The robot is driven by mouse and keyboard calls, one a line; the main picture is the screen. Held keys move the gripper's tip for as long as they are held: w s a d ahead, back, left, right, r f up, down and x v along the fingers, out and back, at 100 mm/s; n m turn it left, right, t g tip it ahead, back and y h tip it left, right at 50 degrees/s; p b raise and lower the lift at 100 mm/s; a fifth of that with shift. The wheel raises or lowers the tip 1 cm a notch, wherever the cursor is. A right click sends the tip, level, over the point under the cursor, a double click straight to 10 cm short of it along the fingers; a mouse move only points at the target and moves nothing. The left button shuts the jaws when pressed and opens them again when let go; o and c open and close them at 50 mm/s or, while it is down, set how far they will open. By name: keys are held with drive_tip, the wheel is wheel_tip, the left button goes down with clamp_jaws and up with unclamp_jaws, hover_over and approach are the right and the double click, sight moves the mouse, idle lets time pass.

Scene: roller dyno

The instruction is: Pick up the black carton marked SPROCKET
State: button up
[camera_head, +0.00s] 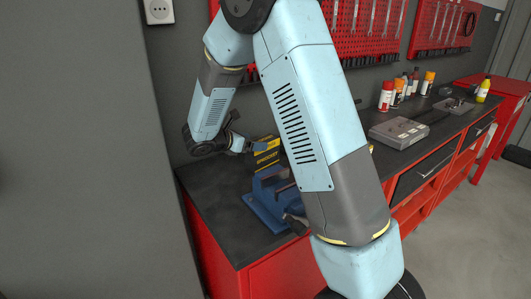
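A small black and yellow carton (268,160) stands on the dark bench top near the wall, behind the blue vise. Lettering shows on its front, too small to read with certainty. My arm crosses in front and hides what lies to its right. My gripper (246,145) is just left of the carton, at about the height of its top. Its fingers point toward the carton. Whether they touch it or stand open cannot be made out.
A blue vise (268,204) is at the bench's front edge, close before the carton. A grey case (399,132), several spray cans and bottles (386,96), and red tool panels (443,27) are to the right. The bench's left corner is clear.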

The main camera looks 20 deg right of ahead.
sight(260, 140)
drive_tip(key=x, duration=0.4)
drive_tip(key=shift+w+d+f, duration=0.15)
drive_tip(key=shift+w+f, duration=0.1)
drive_tip(key=c, duration=1.3)
